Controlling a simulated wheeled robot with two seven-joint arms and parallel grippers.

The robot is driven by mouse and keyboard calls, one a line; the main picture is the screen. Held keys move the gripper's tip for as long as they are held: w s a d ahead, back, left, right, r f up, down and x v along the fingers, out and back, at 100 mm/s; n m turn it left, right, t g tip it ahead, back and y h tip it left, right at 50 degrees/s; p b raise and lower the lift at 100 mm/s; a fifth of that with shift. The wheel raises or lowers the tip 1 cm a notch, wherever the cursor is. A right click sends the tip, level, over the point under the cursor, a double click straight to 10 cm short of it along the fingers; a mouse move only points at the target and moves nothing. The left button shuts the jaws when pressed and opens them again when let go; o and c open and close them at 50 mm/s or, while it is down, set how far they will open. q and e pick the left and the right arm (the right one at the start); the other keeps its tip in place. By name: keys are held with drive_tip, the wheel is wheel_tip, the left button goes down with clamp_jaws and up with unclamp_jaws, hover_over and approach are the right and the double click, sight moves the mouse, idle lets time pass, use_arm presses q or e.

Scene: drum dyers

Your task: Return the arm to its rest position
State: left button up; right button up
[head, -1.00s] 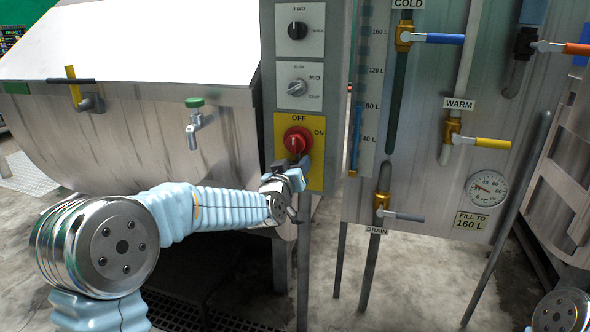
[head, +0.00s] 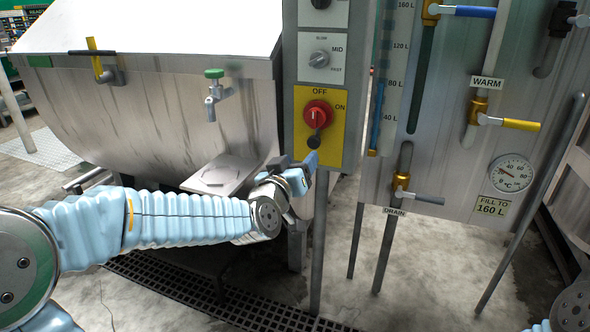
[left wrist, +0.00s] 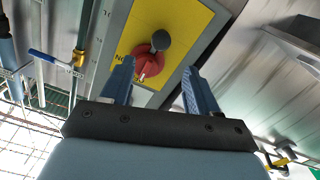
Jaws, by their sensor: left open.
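My left arm comes in from the left in the head view. Its gripper (head: 306,172) is just below the red rotary switch (head: 317,114) on the yellow OFF/ON plate (head: 334,149). In the left wrist view the two blue fingers (left wrist: 157,84) are spread apart with nothing held between them. There the red switch (left wrist: 143,65) with its dark round-ended handle lies beyond the fingertips, apart from them as far as I can see. My right gripper is not in view; only part of a silver joint of mine shows at the lower right of the head view.
The steel drum (head: 150,120) stands behind my left arm, with a green-topped tap (head: 214,90). The valve panel (head: 440,130) with the cold, warm and drain valves is to the right. Grey support posts (head: 319,250) stand below the panels. A floor grate (head: 230,300) runs underneath.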

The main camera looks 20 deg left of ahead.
use_arm(q)
drive_tip(key=shift+s, duration=0.9)
drive_tip(key=s+d+f+m+g+h, duration=0.1)
drive_tip(key=s+d+f+g, duration=0.15)
drive_tip(key=f, duration=0.95)
drive_tip(key=s+d+f+g, duration=0.1)
drive_tip(key=f+g, duration=0.3)
drive_tip(key=f, duration=0.7)
drive_tip(key=s+d+f+m+g+h, duration=0.1)
drive_tip(key=s+d+f+g, duration=0.15)
drive_tip(key=f, duration=0.95)
drive_tip(key=s+d+f+g+h, duration=0.1)
drive_tip(key=s+d+f+g, duration=0.2)
drive_tip(key=s+f+g, duration=0.5)
drive_tip(key=s+f, duration=0.9)
drive_tip(key=s, duration=0.2)
drive_tip(key=shift+d+f+h, duration=0.3)
drive_tip(key=shift+f, duration=0.05)
